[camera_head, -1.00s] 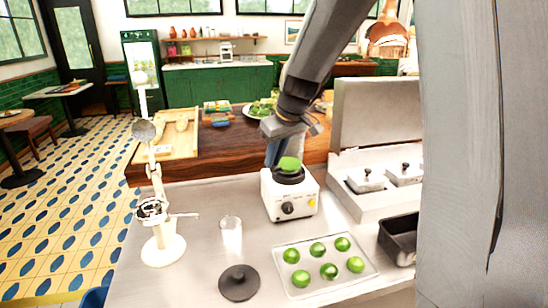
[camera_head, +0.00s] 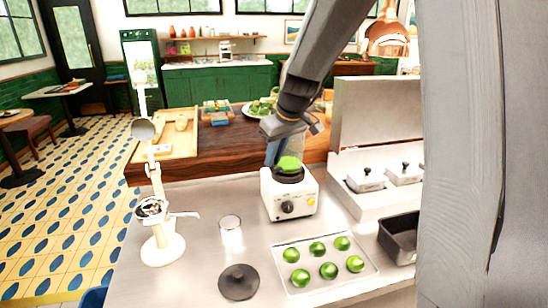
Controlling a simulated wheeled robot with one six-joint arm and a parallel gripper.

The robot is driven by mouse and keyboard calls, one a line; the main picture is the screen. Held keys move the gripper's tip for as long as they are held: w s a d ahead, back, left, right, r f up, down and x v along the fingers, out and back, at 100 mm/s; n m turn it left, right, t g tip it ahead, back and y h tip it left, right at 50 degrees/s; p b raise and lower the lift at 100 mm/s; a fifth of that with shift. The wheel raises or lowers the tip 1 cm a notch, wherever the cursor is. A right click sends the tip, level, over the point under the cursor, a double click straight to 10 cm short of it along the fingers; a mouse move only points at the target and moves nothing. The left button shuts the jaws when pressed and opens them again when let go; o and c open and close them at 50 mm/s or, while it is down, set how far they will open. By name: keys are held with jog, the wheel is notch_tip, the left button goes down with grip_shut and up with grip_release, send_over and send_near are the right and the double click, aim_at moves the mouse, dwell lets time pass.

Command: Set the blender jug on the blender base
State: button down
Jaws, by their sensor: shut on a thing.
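The white blender base (camera_head: 280,203) stands on the steel counter, with a dark knob and a yellow button on its front. My gripper (camera_head: 285,146) is above it, shut on the blender jug; its fingertips are hard to make out. The jug is clear and hard to see, and green contents (camera_head: 289,163) show low inside it. The jug is upright over the base's black collar (camera_head: 288,177). I cannot tell whether it is fully seated or slightly above. A round black lid (camera_head: 238,282) lies on the counter in front.
A clear glass (camera_head: 231,229) and a white hand press (camera_head: 163,245) stand left of the base. A tray (camera_head: 329,282) of several limes is in front right. A steel unit with lidded pans (camera_head: 365,181) and a dark pan (camera_head: 399,238) are at right.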

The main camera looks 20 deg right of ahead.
jog(key=shift+f+b, duration=0.45)
jog(key=shift+f, duration=0.05)
dwell(0.4)
jog(key=c, duration=2.1)
grip_release()
jog(key=shift+f, duration=0.1)
jog(key=p+v, duration=0.6)
jog(key=v, duration=0.5)
jog(key=shift+s+p, duration=0.1)
jog(key=shift+p, duration=0.25)
